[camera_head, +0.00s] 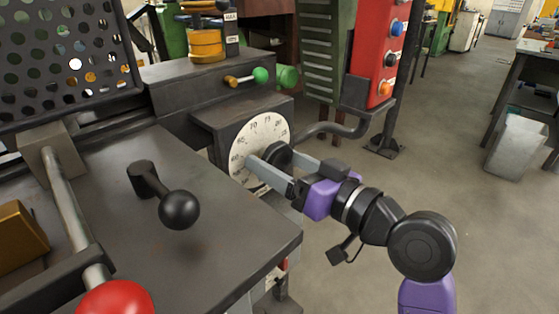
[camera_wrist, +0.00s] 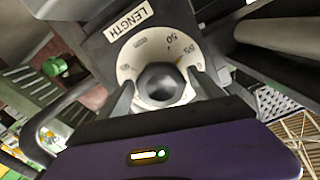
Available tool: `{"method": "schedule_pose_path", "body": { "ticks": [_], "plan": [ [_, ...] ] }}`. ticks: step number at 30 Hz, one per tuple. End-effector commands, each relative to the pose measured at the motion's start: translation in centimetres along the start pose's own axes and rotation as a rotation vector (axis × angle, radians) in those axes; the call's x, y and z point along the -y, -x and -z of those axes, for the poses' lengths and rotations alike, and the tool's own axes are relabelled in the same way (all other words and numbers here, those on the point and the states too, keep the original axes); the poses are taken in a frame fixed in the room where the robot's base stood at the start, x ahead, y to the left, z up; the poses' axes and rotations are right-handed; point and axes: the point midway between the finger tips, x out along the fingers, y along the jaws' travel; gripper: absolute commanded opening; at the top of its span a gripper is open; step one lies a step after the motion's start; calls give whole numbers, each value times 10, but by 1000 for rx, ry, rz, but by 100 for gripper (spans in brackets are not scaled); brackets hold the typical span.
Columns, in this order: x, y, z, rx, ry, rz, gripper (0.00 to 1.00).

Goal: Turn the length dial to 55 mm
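The length dial is a white numbered disc (camera_head: 256,136) on the front of a dark box. A black round knob (camera_head: 278,155) is at its middle. In the wrist view the dial face (camera_wrist: 129,64) sits beside a LENGTH label (camera_wrist: 130,19), with 50 and what looks like 55 at its upper right. The pointer reading is not clear. My gripper (camera_head: 274,164) is at the dial, with one finger on each side of the knob (camera_wrist: 161,82). In the wrist view small gaps show between the fingers and the knob, so the gripper looks open around it.
A lever with a black ball (camera_head: 179,209) and a red ball handle (camera_head: 115,299) stand on the dark machine top. A green-knobbed lever (camera_head: 260,75) is above the dial. A red button panel (camera_head: 379,50) rises behind.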

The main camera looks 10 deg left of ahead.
Motion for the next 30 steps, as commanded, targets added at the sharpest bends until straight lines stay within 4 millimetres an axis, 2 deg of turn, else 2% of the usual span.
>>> {"method": "schedule_pose_path", "body": {
  "ticks": [11, 14, 24, 30],
  "plan": [
    [0, 2, 2, -4, 1, 0, 82],
    [0, 12, 2, -4, -1, 0, 82],
    [0, 65, 2, -4, 0, -2, 82],
    [0, 78, 1, -3, 1, -1, 82]
  ]
}}
